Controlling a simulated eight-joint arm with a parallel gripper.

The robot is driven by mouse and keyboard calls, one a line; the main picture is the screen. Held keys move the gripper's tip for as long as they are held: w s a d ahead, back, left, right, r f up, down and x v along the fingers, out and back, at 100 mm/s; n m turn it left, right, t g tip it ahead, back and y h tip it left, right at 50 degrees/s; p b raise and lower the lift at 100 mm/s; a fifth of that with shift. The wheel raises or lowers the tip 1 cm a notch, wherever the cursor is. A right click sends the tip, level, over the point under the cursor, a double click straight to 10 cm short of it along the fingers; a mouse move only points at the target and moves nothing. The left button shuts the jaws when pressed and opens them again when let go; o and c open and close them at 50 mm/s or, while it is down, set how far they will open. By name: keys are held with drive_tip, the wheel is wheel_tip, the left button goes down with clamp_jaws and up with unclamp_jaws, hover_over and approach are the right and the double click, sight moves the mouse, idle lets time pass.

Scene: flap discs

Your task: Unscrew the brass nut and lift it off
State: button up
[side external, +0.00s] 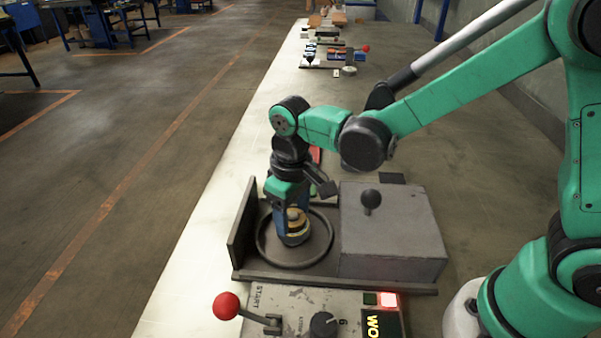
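The brass nut (293,214) shows as a small yellowish piece at the top of a banded stack inside a round dark dish (265,250). My gripper (292,222) points straight down over the stack, with blue fingers on either side of it. One finger (281,226) shows clearly at the left; the other is partly hidden by the wrist. I cannot tell whether the fingers touch the nut or stand apart from it. The stack's lower part shows yellow and dark bands below the fingers.
A control panel (285,308) with a red-ball lever (226,306) lies in front. More fixtures (335,55) stand farther along the bench.

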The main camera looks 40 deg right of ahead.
clamp_jaws()
drive_tip(key=n, duration=0.5)
drive_tip(key=shift+n, duration=0.4)
drive_tip(key=n, duration=0.5)
drive_tip(key=shift+n, duration=0.4)
drive_tip(key=shift+n, duration=0.3)
drive_tip(key=n, duration=0.4)
drive_tip(key=shift+n, duration=0.4)
drive_tip(key=n, duration=0.6)
drive_tip(key=shift+r, duration=2.5)
